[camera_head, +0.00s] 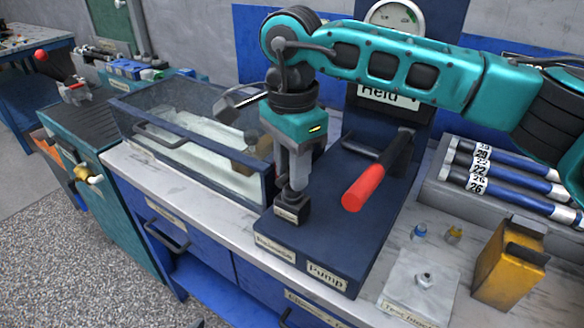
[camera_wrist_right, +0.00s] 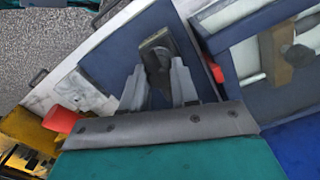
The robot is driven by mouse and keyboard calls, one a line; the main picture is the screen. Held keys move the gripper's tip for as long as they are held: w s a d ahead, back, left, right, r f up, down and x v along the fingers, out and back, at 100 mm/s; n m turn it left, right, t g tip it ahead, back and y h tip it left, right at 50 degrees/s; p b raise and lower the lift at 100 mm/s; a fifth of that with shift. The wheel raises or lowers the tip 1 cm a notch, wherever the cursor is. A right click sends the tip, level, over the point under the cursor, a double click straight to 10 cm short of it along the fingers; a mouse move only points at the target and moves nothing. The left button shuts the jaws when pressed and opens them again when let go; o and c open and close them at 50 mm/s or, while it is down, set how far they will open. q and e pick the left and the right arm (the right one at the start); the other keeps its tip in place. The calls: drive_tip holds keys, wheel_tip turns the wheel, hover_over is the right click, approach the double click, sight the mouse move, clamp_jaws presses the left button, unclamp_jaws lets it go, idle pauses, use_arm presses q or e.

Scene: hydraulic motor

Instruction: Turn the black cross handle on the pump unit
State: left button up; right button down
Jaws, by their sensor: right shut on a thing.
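The pump unit (camera_head: 345,235) is a dark blue base on the bench, with a "Pump" label on its front edge. My right gripper (camera_head: 293,190) points down over its front left part. In the right wrist view the gripper's grey fingers (camera_wrist_right: 158,88) are shut on the black handle (camera_wrist_right: 157,62), one finger on each side. In the head view the fingers mostly hide the handle, and a dark labelled block (camera_head: 291,210) shows below them. The handle's cross shape and turn angle cannot be made out. My left gripper is not in view.
A red-gripped lever (camera_head: 362,187) rises from the unit, right of my gripper. A clear-walled tank (camera_head: 195,160) stands close on the left. A gauge (camera_head: 396,17) is behind my arm.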

drive_tip(key=shift+r+n, duration=0.1)
drive_tip(key=shift+n, duration=0.4)
drive_tip(key=c, duration=1.1)
unclamp_jaws()
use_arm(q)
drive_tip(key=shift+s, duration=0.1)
use_arm(e)
drive_tip(key=shift+o, duration=1.2)
use_arm(q)
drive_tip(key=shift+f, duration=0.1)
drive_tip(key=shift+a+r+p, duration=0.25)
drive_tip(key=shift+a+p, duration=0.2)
drive_tip(key=shift+p, duration=0.25)
use_arm(e)
wheel_tip(320, 180, up, 13)
